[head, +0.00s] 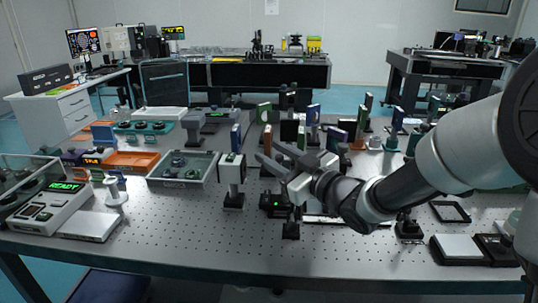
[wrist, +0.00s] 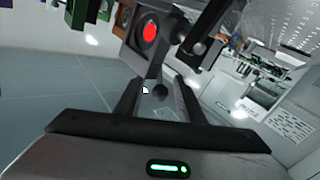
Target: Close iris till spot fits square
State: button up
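My gripper (wrist: 157,92) is tilted, with its two dark fingers apart. A small dark ball knob (wrist: 160,91) shows between the fingertips in the wrist view, with a visible gap on each side. Just beyond it is a grey block with a dark square face (wrist: 148,50) and a round bright red spot (wrist: 149,33) in it. I cannot tell for sure whether this block is the iris or a screen. In the head view my gripper (head: 275,158) reaches left over the middle of the optical table, and the iris cannot be made out there.
The perforated table (head: 180,245) is bare along its front. A post-mounted block (head: 232,170) stands left of my gripper. A grey tray (head: 183,168) and a box reading READY (head: 55,207) lie further left. Several coloured optics on posts crowd behind my arm.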

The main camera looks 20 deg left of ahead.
jog(key=shift+x, duration=1)
jog(key=shift+c, duration=0.3)
grip_shut()
jog(key=w+m+g+h+p, duration=0.1)
jog(key=p, duration=0.5)
jog(key=w+m+g+h+p, duration=0.1)
jog(key=p, duration=0.5)
jog(key=shift+w+a+m+p, duration=0.15)
jog(key=shift+a+m+p, duration=0.15)
jog(key=shift+m, duration=0.1)
